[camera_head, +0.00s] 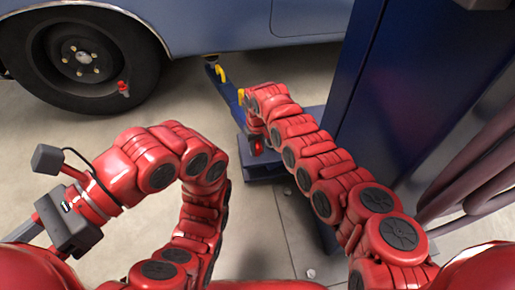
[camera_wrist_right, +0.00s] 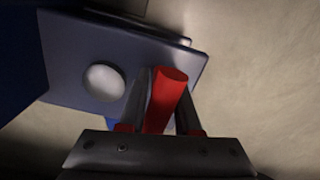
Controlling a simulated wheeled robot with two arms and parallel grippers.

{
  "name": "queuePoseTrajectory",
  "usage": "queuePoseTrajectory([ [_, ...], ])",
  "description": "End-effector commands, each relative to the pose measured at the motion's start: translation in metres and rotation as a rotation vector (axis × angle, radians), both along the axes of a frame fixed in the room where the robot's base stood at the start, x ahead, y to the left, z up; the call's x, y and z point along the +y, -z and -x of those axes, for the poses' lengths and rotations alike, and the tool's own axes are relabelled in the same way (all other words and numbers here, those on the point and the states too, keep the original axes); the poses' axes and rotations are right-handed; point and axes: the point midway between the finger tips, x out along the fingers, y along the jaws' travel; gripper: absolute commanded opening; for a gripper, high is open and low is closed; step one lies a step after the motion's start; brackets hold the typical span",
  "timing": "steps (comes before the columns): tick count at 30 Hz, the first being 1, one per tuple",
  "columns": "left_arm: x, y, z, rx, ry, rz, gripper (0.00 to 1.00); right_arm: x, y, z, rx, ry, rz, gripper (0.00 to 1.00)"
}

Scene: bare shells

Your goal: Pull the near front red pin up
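A red pin (camera_wrist_right: 166,100) stands in the right wrist view between the two grey fingers of my right gripper (camera_wrist_right: 165,98). The fingers lie close against its sides near its top, and the gripper looks shut on it. In the head view the red pin (camera_head: 258,146) shows small beside my right gripper (camera_head: 252,138), at the near end of a blue lift arm (camera_head: 228,92). My left gripper (camera_head: 52,215) is at the left, away from the pin; its fingertips are not clear enough to tell open from shut.
A blue lift post (camera_head: 370,100) rises close to the right arm. A blue car (camera_head: 215,25) with a dark wheel (camera_head: 85,60) stands at the back. A red piece (camera_head: 123,88) shows by the wheel. Hoses (camera_head: 475,165) hang at right.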

Motion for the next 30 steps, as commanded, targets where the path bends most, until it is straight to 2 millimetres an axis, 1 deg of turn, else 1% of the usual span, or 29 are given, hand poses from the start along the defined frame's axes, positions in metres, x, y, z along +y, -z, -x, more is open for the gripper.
queuePoseTrajectory([
  [1,0.0000,0.0000,0.0000,0.000,0.000,0.000,0.50,0.0000,0.0001,0.0001,0.000,0.000,0.000,0.17],
  [3,-0.0001,0.0000,0.0001,0.000,-0.001,0.000,0.50,0.0000,0.0001,0.0001,0.000,0.000,0.000,0.04],
  [4,-0.0001,0.0000,0.0001,0.000,-0.001,0.000,0.50,0.0000,0.0001,0.0001,0.000,0.000,0.000,0.00],
  [30,-0.0001,-0.0001,0.0000,0.001,-0.001,-0.001,0.50,0.0000,0.0002,0.0002,0.000,-0.002,0.000,0.00],
])
